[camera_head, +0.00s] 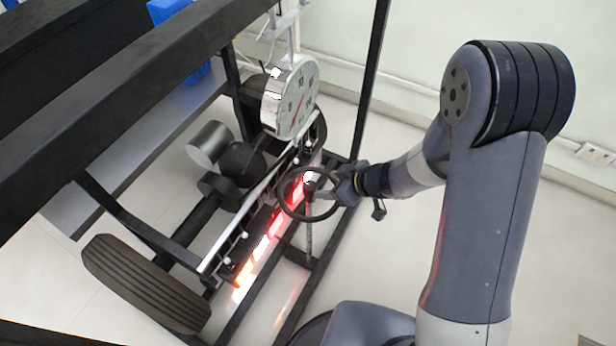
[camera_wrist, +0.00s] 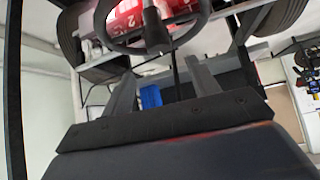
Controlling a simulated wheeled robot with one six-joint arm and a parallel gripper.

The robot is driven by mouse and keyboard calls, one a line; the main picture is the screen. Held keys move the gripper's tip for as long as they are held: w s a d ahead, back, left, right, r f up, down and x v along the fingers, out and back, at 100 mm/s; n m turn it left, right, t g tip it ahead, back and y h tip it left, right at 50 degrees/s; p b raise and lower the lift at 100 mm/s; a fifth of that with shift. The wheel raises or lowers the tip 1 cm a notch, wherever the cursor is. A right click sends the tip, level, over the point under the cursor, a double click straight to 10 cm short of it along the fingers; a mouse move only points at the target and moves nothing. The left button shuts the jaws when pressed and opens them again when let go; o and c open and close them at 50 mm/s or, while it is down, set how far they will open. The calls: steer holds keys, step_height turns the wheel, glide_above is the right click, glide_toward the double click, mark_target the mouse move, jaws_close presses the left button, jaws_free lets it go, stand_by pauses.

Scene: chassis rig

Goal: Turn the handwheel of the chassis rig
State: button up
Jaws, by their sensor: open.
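The black handwheel (camera_head: 283,207) stands at the front of the chassis rig, on a thin upright rod, in the middle of the head view. In the wrist view its rim and spokes show at the top, with its dark hub (camera_wrist: 153,27) in the middle. My gripper (camera_head: 332,190) is at the right side of the wheel in the head view and overlaps its rim there. In the wrist view my gripper (camera_wrist: 160,68) is open, its two fingers apart and pointing toward the lower rim. Nothing is clearly held between them. I cannot tell whether a finger touches the rim.
Black frame beams (camera_head: 190,60) enclose the rig on the left and above. A round dial gauge (camera_head: 297,100) stands behind the wheel, with glowing red lights (camera_head: 275,225) beside it. A tyre (camera_head: 145,284) is at lower left.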

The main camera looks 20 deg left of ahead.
mark_target(310, 186)
steer(key=b+x, duration=0.1)
steer(key=x, duration=0.8)
steer(key=shift+a+f+b, duration=0.15)
steer(key=shift+f+b, duration=0.05)
steer(key=shift+b, duration=0.1)
jaws_close()
